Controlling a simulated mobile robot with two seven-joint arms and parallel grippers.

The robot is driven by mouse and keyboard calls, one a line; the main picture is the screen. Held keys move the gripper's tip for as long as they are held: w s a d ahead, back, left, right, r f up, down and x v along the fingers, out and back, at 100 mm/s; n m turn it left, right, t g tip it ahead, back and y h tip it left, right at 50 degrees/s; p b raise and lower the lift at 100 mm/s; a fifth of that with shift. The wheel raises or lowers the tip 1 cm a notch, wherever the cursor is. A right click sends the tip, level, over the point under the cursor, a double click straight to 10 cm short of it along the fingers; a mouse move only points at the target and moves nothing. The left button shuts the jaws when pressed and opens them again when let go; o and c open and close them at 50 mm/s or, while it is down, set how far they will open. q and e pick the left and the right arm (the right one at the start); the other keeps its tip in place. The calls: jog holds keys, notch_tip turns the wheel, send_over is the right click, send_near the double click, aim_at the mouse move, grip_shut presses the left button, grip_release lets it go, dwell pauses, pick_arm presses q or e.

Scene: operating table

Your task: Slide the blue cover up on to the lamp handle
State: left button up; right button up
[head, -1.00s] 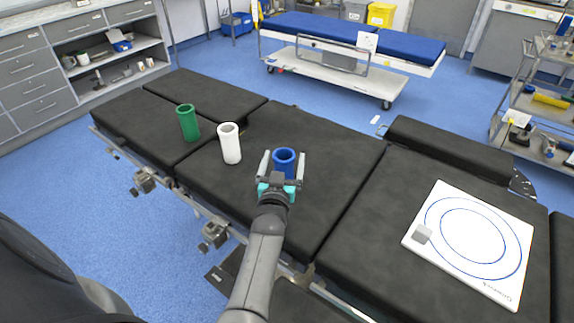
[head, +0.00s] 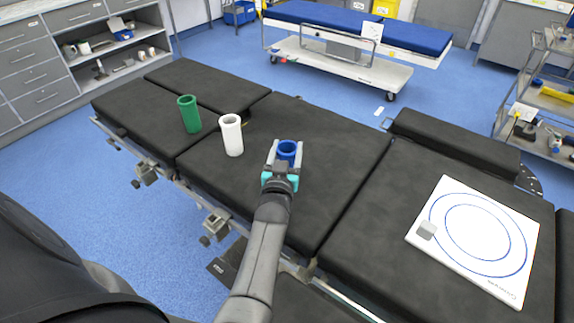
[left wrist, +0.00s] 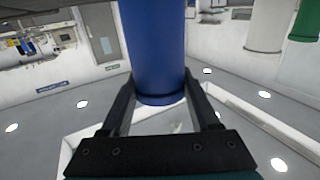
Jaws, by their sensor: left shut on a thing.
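The blue cover (head: 288,149) is an upright hollow tube with an open top, standing on the black padded operating table (head: 340,165). My left gripper (head: 285,158) is shut on it, with one finger on each side. In the left wrist view, which looks upside down, the blue cover (left wrist: 157,45) fills the space between the fingers (left wrist: 160,88). The lamp handle is not seen in any view. My right gripper is out of view.
A white tube (head: 231,138) and a green tube (head: 190,116) stand to the left on the table. The padding around the blue cover is clear.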

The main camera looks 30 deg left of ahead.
pick_arm(q)
grip_shut()
jog(key=shift+r, duration=0.1)
